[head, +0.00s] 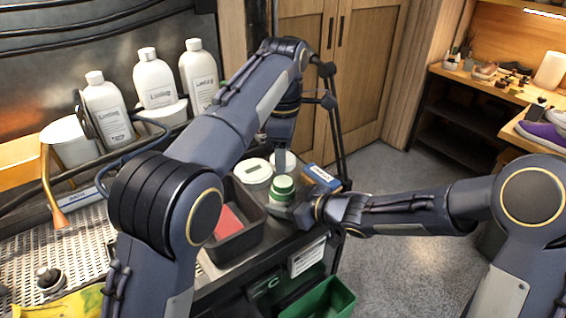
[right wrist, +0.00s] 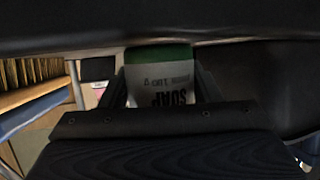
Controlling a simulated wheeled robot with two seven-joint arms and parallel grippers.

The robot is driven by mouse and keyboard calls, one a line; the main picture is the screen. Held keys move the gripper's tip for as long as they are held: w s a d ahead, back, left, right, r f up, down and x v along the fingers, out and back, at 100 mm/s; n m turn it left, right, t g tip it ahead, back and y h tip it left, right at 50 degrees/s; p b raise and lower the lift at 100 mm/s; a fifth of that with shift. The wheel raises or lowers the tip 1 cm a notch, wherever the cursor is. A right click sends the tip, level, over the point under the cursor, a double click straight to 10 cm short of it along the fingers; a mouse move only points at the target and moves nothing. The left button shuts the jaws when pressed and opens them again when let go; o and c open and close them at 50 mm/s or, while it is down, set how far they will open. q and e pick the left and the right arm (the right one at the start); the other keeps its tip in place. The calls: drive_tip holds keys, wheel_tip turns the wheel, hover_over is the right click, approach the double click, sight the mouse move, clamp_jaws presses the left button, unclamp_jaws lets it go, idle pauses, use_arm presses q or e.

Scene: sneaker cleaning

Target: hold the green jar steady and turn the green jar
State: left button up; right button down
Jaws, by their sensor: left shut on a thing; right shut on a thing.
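The green jar (head: 283,187), with a green lid and a pale body, stands upright near the right end of the dark counter. My right gripper (head: 284,206) comes in from the right and is shut on its lower body. In the right wrist view the jar (right wrist: 172,90) sits between my fingers, with its SOAP label upside down and a green band at the picture's top. My left gripper (head: 282,165) points down from above at the lid and is shut on the jar; its fingertips are hard to make out.
A dark tray (head: 250,243) with a red block (head: 229,223) lies left of the jar. White bottles (head: 155,80) line the back. A green bin (head: 325,300) is below the counter.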

drive_tip(key=shift+c, duration=1.9)
unclamp_jaws()
drive_tip(key=shift+d+r, duration=0.1)
